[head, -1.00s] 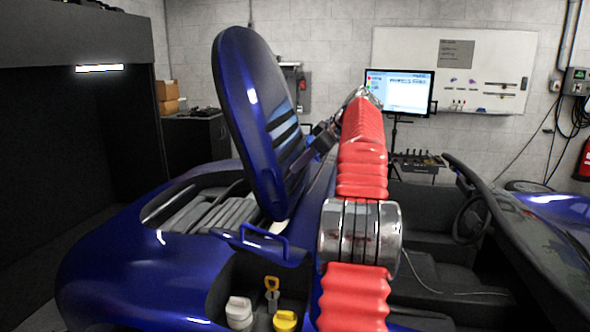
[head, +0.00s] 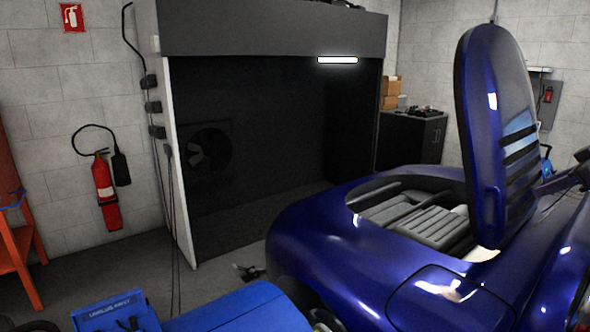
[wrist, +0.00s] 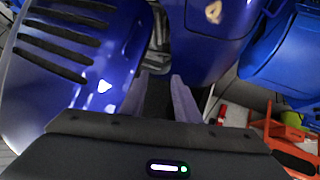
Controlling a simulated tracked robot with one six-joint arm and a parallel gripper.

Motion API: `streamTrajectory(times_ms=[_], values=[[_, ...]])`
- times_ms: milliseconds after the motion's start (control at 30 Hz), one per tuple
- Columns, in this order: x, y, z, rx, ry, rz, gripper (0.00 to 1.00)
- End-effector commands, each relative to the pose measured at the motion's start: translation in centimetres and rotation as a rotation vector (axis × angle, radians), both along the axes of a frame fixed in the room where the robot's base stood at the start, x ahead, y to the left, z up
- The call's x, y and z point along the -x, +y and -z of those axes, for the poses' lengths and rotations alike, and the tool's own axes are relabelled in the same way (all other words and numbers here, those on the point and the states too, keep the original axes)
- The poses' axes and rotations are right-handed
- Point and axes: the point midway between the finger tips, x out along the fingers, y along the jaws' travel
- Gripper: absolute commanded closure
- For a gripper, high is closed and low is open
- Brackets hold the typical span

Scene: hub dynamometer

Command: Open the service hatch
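A large blue panel with black slots (head: 490,130) stands raised and tilted on the blue car (head: 350,250) in the head view. An open bay with grey ribbed parts lies beside its foot. I cannot tell whether this panel is the service hatch; no small flap with a handle shows now. In the wrist view a slotted blue panel (wrist: 70,50) fills the left side, and blue bodywork (wrist: 220,35) is at the top middle. My gripper (wrist: 162,80) has its two fingers apart with nothing seen between them. Its fingers are not clearly seen in the head view.
Blue equipment (head: 240,308) stands low in front of the car, and an orange stand (head: 20,240) is at the left. A dark fan booth (head: 290,150) and a fire extinguisher (head: 105,190) are behind. Grey floor between them is partly clear.

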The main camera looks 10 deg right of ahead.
Motion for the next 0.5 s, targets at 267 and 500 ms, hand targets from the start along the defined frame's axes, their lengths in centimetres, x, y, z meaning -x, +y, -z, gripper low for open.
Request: streamTrajectory(times_ms=[267,500], values=[[-3.4,-4.0,-2.4,0.213,-0.214,0.007,0.71],[-4.5,-7.0,-4.1,0.337,-0.375,0.109,0.71]])
